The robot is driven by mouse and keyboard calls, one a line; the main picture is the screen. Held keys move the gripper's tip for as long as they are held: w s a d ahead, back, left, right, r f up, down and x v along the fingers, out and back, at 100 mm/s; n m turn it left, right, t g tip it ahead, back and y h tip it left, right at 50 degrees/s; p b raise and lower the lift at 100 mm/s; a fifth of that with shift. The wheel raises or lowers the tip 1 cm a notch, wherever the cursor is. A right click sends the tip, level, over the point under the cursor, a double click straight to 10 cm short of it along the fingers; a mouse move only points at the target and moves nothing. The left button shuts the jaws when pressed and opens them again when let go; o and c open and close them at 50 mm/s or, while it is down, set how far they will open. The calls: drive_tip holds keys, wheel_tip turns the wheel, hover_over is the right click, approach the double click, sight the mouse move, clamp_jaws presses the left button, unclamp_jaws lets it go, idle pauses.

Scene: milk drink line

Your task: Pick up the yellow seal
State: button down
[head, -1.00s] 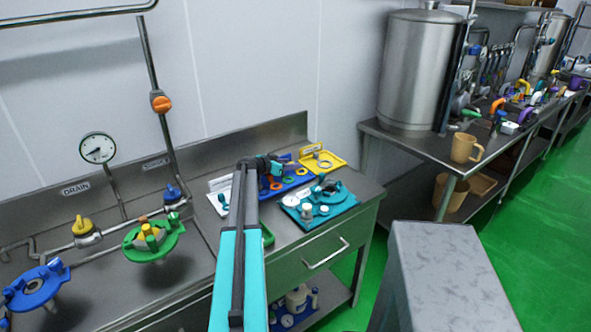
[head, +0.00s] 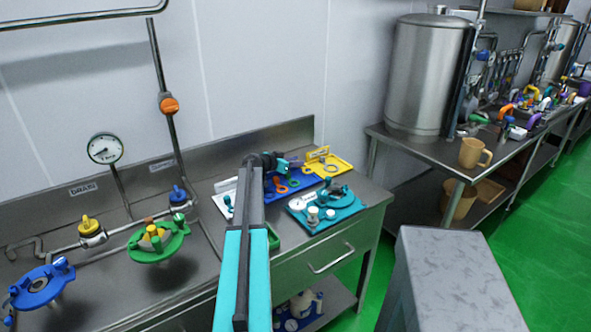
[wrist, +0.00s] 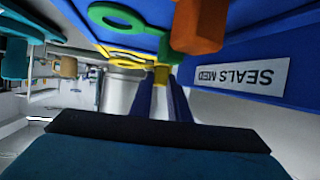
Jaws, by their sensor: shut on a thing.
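The yellow seal shows in the wrist view as a thin ring (wrist: 118,55) with a yellow grip end between my fingertips. My gripper (wrist: 162,80) is shut on that grip end, with a blue finger on each side. In the head view my gripper (head: 287,163) is over the back of the blue seal tray (head: 315,180); the held seal is too small there to make out surely. The same tray fills the top of the wrist view, with an upside-down label reading "SEALS MED" (wrist: 244,76). I cannot tell whether the seal touches the tray.
A green seal (wrist: 115,18) and an orange block-shaped grip (wrist: 198,28) are close to my fingers. A yellow tray (head: 338,166) lies behind right, a teal fixture (head: 330,205) in front. Green (head: 158,243) and blue (head: 42,286) fittings stand left. The steel counter between has free room.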

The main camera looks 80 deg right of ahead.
wheel_tip(320, 180, up, 8)
drive_tip(key=b, duration=0.1)
drive_tip(key=shift+f+b, duration=0.25)
drive_tip(key=shift+b, duration=0.15)
